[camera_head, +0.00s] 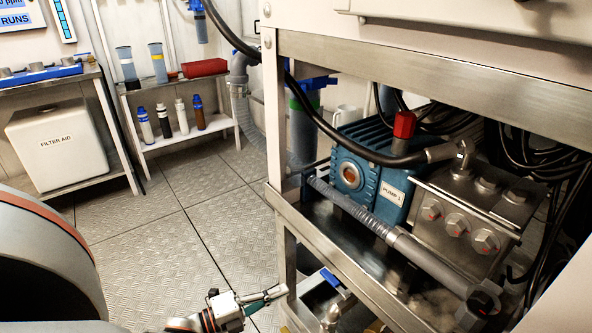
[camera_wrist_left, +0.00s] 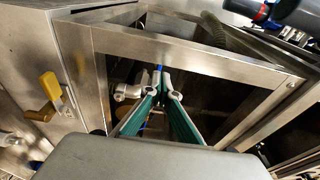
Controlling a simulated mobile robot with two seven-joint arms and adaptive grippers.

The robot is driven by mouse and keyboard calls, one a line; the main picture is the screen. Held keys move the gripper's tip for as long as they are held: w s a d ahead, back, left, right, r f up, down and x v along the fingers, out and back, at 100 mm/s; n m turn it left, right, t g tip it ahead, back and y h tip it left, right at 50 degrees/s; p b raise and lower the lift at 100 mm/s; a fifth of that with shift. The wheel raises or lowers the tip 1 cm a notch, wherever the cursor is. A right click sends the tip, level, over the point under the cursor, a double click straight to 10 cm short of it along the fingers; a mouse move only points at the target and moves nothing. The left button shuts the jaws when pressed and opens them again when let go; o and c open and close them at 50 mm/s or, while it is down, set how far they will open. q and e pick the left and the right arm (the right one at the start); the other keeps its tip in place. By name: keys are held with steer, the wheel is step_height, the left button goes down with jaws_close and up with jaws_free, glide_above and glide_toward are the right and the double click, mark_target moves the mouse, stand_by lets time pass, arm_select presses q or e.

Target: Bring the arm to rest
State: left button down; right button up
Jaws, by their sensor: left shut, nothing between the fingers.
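My left gripper (camera_head: 274,294) is at the bottom of the head view, beside the front post of the steel pump frame (camera_head: 281,215). Its fingers are shut and empty. In the left wrist view its green-padded fingers (camera_wrist_left: 161,88) come together in front of the frame's lower opening. I cannot tell whether the fingertips touch the frame. My right gripper is in neither view.
The frame holds a blue pump (camera_head: 368,178) marked PUMP 1 and a grey pipe (camera_head: 395,238). A blue-handled valve (camera_head: 332,280) sits low inside it. A yellow handle (camera_wrist_left: 51,87) sticks out at left in the wrist view. Floor (camera_head: 165,245) left of the frame is clear.

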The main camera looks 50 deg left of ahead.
arm_select(q)
steer(key=shift+v, duration=0.8)
steer(key=shift+d, duration=0.1)
